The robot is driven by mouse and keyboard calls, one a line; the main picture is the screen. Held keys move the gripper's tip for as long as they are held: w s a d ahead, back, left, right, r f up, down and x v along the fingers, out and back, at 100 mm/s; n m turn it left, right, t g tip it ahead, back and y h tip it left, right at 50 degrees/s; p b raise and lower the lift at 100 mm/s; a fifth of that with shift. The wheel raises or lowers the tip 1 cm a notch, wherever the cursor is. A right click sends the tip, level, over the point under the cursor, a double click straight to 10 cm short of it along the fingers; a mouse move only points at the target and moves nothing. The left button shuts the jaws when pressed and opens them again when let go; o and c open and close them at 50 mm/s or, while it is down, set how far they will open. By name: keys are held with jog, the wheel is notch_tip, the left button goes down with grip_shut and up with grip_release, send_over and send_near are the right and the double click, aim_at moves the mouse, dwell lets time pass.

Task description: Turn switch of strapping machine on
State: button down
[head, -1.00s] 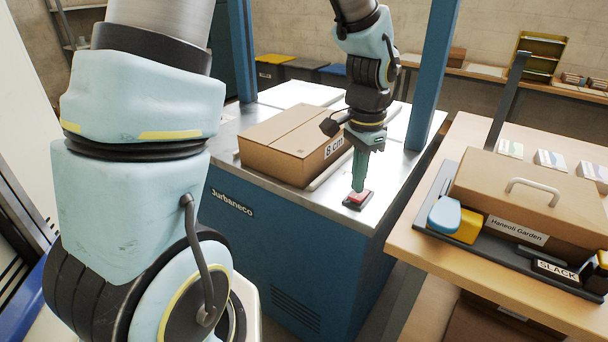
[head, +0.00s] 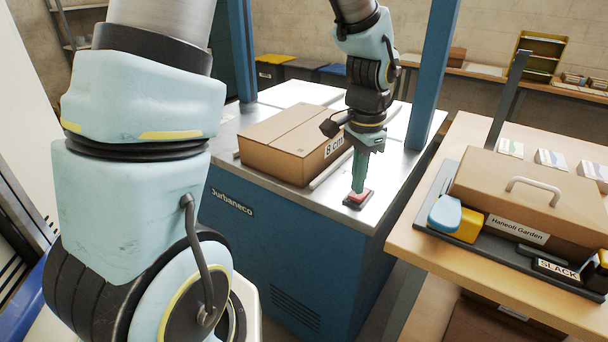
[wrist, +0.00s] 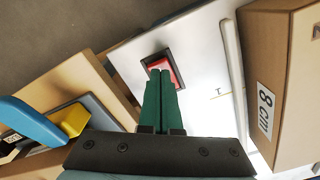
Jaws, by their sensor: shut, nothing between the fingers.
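The strapping machine (head: 290,255) is a blue cabinet with a pale metal top. Its switch (head: 357,198) is a red rocker in a dark frame near the top's front right corner. The switch also shows in the wrist view (wrist: 163,70). My gripper (head: 358,190) points down with its green fingers shut and empty. In the wrist view the fingertips (wrist: 160,73) overlap the red rocker and hide part of it. They are at the switch and appear to touch it; I cannot tell how far the rocker is pressed.
A cardboard box (head: 290,145) marked 8 cm lies on the machine top, left of my gripper. Blue posts (head: 432,75) rise from the machine. A wooden table (head: 460,265) with a handled box (head: 520,185) and a tape dispenser stands to the right.

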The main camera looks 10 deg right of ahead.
jog(key=shift+f+b, duration=0.45)
jog(key=shift+f, duration=0.3)
jog(key=shift+r, duration=0.15)
notch_tip(320, 180, up, 7)
jog(key=p, duration=0.6)
jog(key=shift+p, duration=0.35)
jog(key=w+a+r+n+t, duration=0.1)
jog(key=a+r+n, duration=0.1)
jog(key=a+n, duration=1.1)
jog(key=a, duration=1.2)
jog(key=shift+a+r+n+t, duration=0.2)
jog(key=shift+n+t, duration=0.1)
